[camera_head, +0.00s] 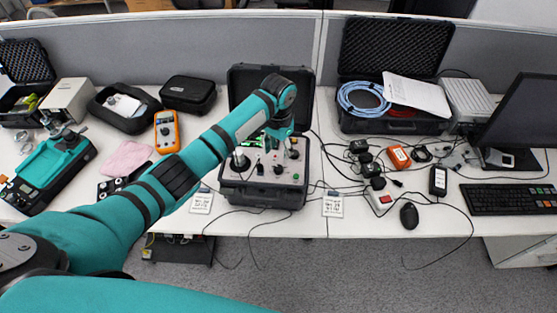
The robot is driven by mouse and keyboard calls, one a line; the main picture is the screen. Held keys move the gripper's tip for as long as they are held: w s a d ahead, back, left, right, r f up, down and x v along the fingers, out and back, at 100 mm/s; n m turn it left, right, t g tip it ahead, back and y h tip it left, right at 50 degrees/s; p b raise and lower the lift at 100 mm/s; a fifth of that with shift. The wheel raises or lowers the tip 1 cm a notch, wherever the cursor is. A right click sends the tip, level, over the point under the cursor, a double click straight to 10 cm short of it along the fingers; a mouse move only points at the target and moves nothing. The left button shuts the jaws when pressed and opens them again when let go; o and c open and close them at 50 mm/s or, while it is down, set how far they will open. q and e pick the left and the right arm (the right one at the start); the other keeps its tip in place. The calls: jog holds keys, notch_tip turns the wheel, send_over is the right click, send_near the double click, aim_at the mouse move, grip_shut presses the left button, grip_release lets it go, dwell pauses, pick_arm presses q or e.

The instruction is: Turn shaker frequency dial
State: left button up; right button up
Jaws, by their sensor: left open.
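The shaker (233,187) is a dark open case with a grey control panel, standing near the front edge of the desk in the middle of the view. Its lid is raised behind it. A small dark knob (278,170) shows on the panel, with other small controls around it. I cannot tell which one is the frequency dial. My left arm reaches in from the left, and my left gripper (279,146) is open and points down over the back part of the panel. It hides part of the panel, and I cannot tell whether its fingers touch a knob. My right gripper is out of view.
An orange multimeter (167,132) and a pink cloth (126,158) lie left of the shaker. Right of it are several cables and adapters, a black mouse (409,215), a keyboard (507,199) and an open case (372,121). A grey partition (160,45) stands behind.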

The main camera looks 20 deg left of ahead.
pick_arm(q)
jog(key=shift+r, duration=2.25)
